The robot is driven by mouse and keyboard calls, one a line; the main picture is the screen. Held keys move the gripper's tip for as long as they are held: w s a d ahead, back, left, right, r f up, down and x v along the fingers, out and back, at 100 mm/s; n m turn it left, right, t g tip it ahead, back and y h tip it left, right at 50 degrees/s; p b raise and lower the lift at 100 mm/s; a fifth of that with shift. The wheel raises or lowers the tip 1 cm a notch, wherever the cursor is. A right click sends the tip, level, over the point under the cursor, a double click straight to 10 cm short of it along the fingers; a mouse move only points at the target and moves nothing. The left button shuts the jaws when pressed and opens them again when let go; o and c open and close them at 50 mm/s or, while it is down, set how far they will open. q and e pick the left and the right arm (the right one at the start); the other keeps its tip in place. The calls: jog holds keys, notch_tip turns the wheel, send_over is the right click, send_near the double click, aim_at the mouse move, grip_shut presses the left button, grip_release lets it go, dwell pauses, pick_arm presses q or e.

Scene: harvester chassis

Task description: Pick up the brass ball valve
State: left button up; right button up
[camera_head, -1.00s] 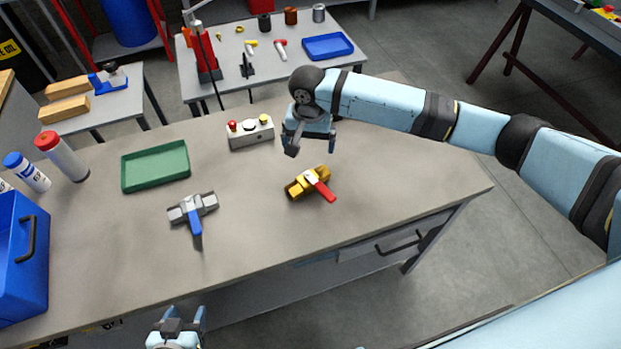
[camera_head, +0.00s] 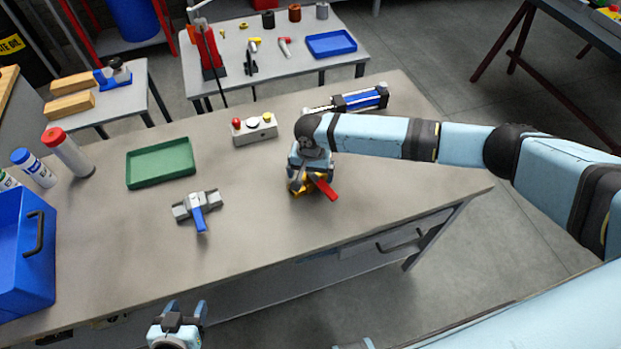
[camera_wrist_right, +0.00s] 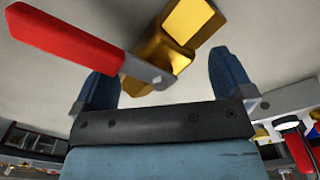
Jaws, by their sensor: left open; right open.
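The brass ball valve (camera_head: 296,189) with its red lever handle (camera_head: 324,187) lies on the grey workbench (camera_head: 255,225). My right gripper (camera_head: 304,181) is right above it and hides part of its body in the head view. In the right wrist view, the jaws of my right gripper (camera_wrist_right: 165,85) are open, with the brass valve body (camera_wrist_right: 165,55) ahead of and between the fingertips. The red handle (camera_wrist_right: 65,42) passes across the left finger's side. I cannot tell whether the fingers touch the valve. My left gripper (camera_head: 188,312) is open and empty at the bench's front edge.
A grey valve with a blue handle (camera_head: 199,212) lies left of the brass one. A green tray (camera_head: 160,176), a button box (camera_head: 254,130) and a blue cylinder (camera_head: 360,99) are on the bench. A blue bin (camera_head: 25,280) stands at the left. The bench's right part is clear.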

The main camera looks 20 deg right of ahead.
jog(key=c, duration=1.2)
jog(key=shift+c, duration=0.4)
jog(key=shift+r, duration=0.2)
